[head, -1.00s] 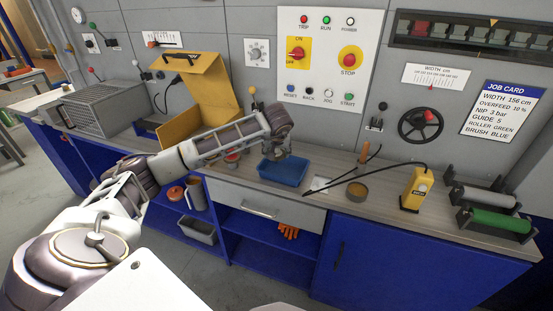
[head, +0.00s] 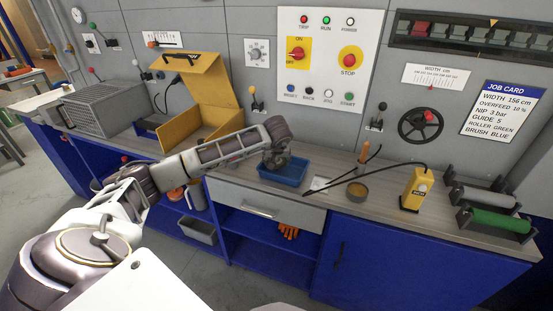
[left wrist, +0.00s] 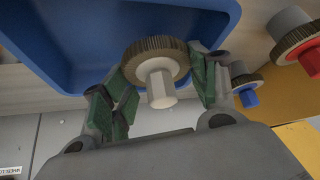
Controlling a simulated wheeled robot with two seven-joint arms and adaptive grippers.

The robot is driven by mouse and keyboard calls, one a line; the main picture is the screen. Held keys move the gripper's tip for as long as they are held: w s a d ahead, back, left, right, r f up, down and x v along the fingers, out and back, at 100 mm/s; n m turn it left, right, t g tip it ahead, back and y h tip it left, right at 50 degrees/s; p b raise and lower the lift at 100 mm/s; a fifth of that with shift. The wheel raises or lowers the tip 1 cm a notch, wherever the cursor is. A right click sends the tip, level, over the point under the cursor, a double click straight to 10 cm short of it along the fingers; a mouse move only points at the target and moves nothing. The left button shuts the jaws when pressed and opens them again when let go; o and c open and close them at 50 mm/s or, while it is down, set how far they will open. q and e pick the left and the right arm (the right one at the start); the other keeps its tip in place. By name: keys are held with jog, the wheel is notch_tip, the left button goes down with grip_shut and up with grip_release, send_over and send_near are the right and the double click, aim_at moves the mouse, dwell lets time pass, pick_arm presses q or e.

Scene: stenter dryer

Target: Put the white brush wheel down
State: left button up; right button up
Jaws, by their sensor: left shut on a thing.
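In the left wrist view the wheel shows against the inside of the blue tray (left wrist: 60,50). In the head view my left gripper (head: 274,160) is at the tray (head: 285,178), covering its back left part; the wheel is hidden there. I cannot tell whether the wheel touches the tray floor. My right gripper is in neither view.
A red-hubbed wheel (left wrist: 308,58) and a blue-hubbed wheel (left wrist: 246,88) stand beside the tray in the left wrist view. A yellow open box (head: 190,115) is left of the tray.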

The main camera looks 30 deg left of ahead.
pick_arm(q)
jog(key=shift+f, duration=0.1)
jog(key=o, duration=1.2)
jog(key=shift+s+d+r, duration=0.15)
jog(key=shift+s+r, duration=0.05)
jog(key=shift+r, duration=0.5)
jog(key=v, duration=1)
jog(key=shift+s+d+r, duration=0.15)
jog(key=shift+r, duration=0.1)
